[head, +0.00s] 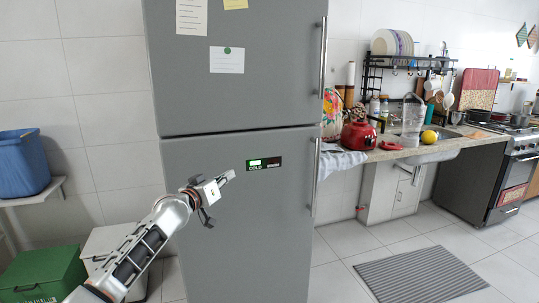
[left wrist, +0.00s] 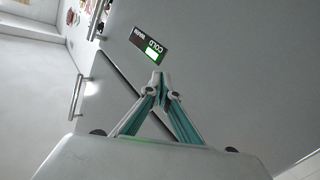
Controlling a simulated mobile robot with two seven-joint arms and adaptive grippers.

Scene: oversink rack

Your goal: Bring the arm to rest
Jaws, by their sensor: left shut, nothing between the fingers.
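My left gripper (head: 228,177) is raised in front of the grey fridge (head: 245,225), near its small display panel (head: 264,163). In the left wrist view the gripper's fingertips (left wrist: 158,78) meet with nothing between them, and the fridge door (left wrist: 230,70) fills much of the picture behind them. The display panel (left wrist: 149,43) lies just beyond the tips there; I cannot tell whether the tips touch the door. My left arm (head: 145,245) comes up from the bottom left. My right gripper is not in view.
At right, a counter (head: 440,152) with a sink holds a red pot (head: 358,135) and a lemon (head: 429,137), below a dish rack (head: 395,62). A striped mat (head: 418,277) lies on the floor. A blue bin (head: 22,165) and a green box (head: 45,273) stand at left.

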